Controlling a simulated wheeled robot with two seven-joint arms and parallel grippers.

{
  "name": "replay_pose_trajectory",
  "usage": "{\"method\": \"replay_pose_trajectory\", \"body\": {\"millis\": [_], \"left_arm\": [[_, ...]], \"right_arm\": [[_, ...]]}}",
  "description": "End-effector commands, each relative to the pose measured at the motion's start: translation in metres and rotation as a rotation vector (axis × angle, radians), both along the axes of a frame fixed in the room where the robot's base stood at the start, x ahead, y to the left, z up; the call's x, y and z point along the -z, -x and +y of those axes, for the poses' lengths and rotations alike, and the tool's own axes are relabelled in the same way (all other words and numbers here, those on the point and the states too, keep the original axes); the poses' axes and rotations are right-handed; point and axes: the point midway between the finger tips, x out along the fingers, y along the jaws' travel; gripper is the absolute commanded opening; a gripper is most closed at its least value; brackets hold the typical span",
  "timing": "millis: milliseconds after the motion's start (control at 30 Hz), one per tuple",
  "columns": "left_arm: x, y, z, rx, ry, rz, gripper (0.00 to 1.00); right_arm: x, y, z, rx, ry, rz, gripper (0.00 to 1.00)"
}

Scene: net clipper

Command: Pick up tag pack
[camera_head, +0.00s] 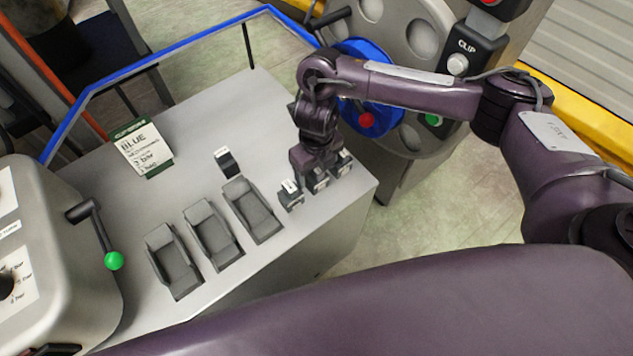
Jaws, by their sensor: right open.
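Small dark tag packs with pale labelled tops stand on the grey bench. One pack (291,196) is near the bench's right front edge, just left of my right gripper. Another pack (318,183) is right under that gripper, and a third pack (343,162) is just to its right, partly hidden by it. A further pack (224,162) stands apart, behind the grey holders. My right gripper (315,174) points down over the group from above and is open. Its fingers are small and partly hidden, so I cannot tell whether they touch a pack. My left gripper is out of view.
Three empty-looking grey holders (212,236) sit left of the packs. A green and white BLUE card (143,150) lies farther back on the bench (190,115). A machine with a green-knobbed lever (114,260) stands left. A blue wheel (362,75) is behind my right arm.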

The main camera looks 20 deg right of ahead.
Motion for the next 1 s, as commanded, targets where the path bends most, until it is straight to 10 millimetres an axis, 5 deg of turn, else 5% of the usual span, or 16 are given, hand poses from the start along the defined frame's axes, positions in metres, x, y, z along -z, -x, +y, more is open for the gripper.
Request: {"method": "replay_pose_trajectory", "body": {"millis": [100, 367, 733, 1000], "left_arm": [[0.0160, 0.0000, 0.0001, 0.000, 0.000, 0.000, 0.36], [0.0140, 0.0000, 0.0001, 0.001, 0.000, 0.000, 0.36], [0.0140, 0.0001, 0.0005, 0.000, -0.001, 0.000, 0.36], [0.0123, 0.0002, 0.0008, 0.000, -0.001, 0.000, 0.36]], "right_arm": [[0.0162, -0.0006, -0.0002, 0.001, 0.000, -0.001, 0.71], [0.0143, -0.0007, -0.0003, 0.001, -0.001, -0.002, 0.70], [0.0143, -0.0007, -0.0003, 0.001, -0.001, -0.002, 0.21], [0.0125, -0.0008, -0.0002, 0.001, -0.001, -0.002, 0.21]]}}
